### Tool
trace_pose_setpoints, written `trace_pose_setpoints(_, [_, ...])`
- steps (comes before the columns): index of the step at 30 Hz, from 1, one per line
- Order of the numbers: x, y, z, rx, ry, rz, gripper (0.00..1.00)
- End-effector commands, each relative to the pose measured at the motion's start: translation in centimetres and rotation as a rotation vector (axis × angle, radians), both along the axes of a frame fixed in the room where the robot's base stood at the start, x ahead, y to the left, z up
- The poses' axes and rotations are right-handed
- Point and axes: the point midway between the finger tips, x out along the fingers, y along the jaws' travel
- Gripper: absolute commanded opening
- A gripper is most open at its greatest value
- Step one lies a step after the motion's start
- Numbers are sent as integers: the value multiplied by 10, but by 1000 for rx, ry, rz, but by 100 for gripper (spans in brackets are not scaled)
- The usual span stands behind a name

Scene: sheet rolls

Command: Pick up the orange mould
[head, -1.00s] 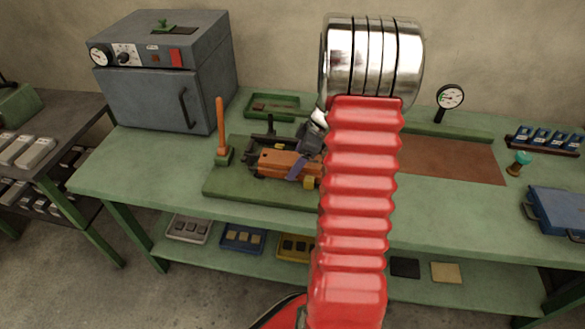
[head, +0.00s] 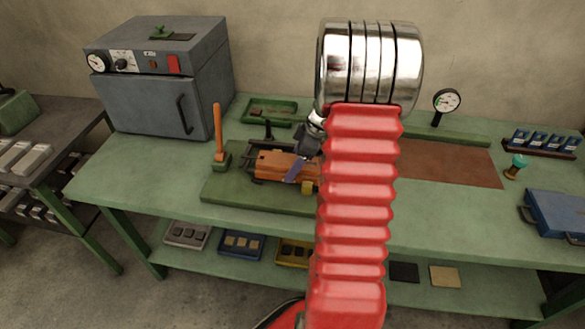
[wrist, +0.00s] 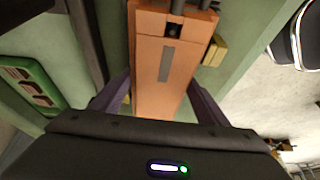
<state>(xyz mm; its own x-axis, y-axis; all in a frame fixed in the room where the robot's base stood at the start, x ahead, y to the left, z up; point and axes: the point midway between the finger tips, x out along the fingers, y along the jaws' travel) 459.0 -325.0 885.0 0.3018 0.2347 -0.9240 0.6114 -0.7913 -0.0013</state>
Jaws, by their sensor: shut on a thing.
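The orange mould (head: 277,165) is a block at the green press stand (head: 225,187) on the bench. In the wrist view the mould (wrist: 160,75) lies between the two purple fingers of my gripper (wrist: 160,98), which is shut on its sides. In the head view my gripper (head: 297,170) reaches the mould from the upper right, one purple finger across its near side. I cannot tell clearly whether the mould is clear of the stand. My red arm hides the area right of the mould.
An upright orange lever (head: 218,130) stands just left of the mould. A grey oven (head: 150,100) is at the back left, a green tray (head: 270,110) behind the stand. A dial gauge (head: 446,101) and blue case (head: 556,214) are to the right.

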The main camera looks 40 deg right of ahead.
Motion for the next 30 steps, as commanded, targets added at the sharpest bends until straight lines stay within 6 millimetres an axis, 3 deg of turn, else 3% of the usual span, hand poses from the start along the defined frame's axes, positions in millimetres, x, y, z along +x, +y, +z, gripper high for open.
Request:
trace_pose_setpoints(15, [2,-2,73,-5,-8,-2,6])
trace_pose_setpoints(21, [1,-1,86,-4,-7,-3,6])
trace_pose_setpoints(30, [1,-1,89,-4,-6,-3,6])
